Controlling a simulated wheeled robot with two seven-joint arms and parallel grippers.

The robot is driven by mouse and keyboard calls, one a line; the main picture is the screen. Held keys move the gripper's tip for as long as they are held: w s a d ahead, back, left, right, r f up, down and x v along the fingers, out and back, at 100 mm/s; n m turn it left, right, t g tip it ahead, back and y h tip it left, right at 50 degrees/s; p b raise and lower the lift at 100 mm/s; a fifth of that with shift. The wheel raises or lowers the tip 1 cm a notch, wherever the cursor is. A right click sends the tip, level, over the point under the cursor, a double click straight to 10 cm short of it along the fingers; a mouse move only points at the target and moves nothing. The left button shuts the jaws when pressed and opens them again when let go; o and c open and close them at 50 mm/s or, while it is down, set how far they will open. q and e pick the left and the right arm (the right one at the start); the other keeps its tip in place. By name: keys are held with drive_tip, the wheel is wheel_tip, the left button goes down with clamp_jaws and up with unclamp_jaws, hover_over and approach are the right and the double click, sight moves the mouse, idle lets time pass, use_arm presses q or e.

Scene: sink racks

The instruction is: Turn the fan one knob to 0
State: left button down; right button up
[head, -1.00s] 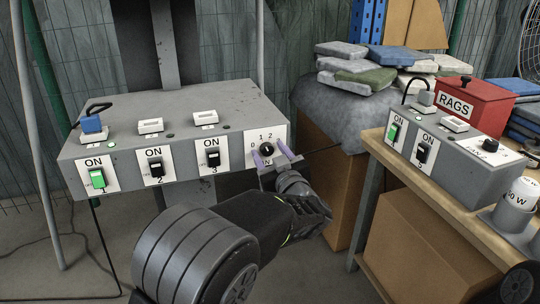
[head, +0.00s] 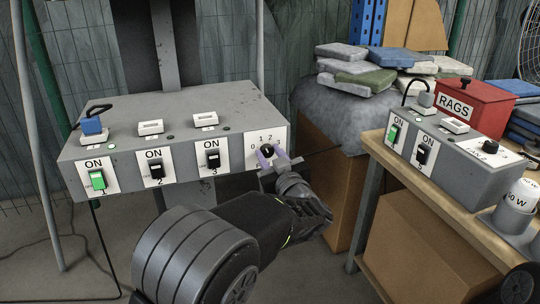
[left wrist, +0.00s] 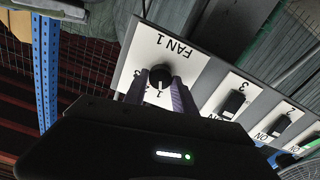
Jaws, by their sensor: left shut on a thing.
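The fan one knob (head: 266,151) is a round black knob on a white plate marked 0, 1, 2 at the right end of the left grey box (head: 215,175). In the left wrist view the knob (left wrist: 160,77) has a white pointer mark, and its plate reads FAN 1 upside down. My left gripper (head: 268,155) has purple fingers and is at the knob, shut on it. The fingers also show in the left wrist view (left wrist: 160,90), one on each side of the knob. The fingers hide part of the plate in the head view. My right gripper is not in view.
The left box carries switches 1 (head: 97,179), 2 (head: 156,169) and 3 (head: 213,158); switch 1 is green. A second box (head: 455,165) with switches and a black knob stands on a wooden table at right, near a red RAGS box (head: 470,105).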

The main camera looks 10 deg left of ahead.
use_arm(q)
drive_tip(key=shift+f+n, duration=0.1)
drive_tip(key=shift+n, duration=0.3)
drive_tip(key=n+b, duration=0.1)
drive_tip(key=n, duration=0.2)
drive_tip(key=shift+a+f+b, duration=0.1)
drive_tip(key=shift+b, duration=0.3)
drive_tip(key=n+b, duration=0.1)
drive_tip(key=n, duration=0.1)
drive_tip(key=shift+f+n, duration=0.1)
drive_tip(key=shift+n, duration=0.3)
drive_tip(key=shift+n+b, duration=0.95)
drive_tip(key=shift+n, duration=0.15)
drive_tip(key=c, duration=1)
unclamp_jaws()
drive_tip(key=shift+r, duration=0.2)
drive_tip(key=shift+p+v, duration=0.9)
drive_tip(key=shift+v, duration=3.1)
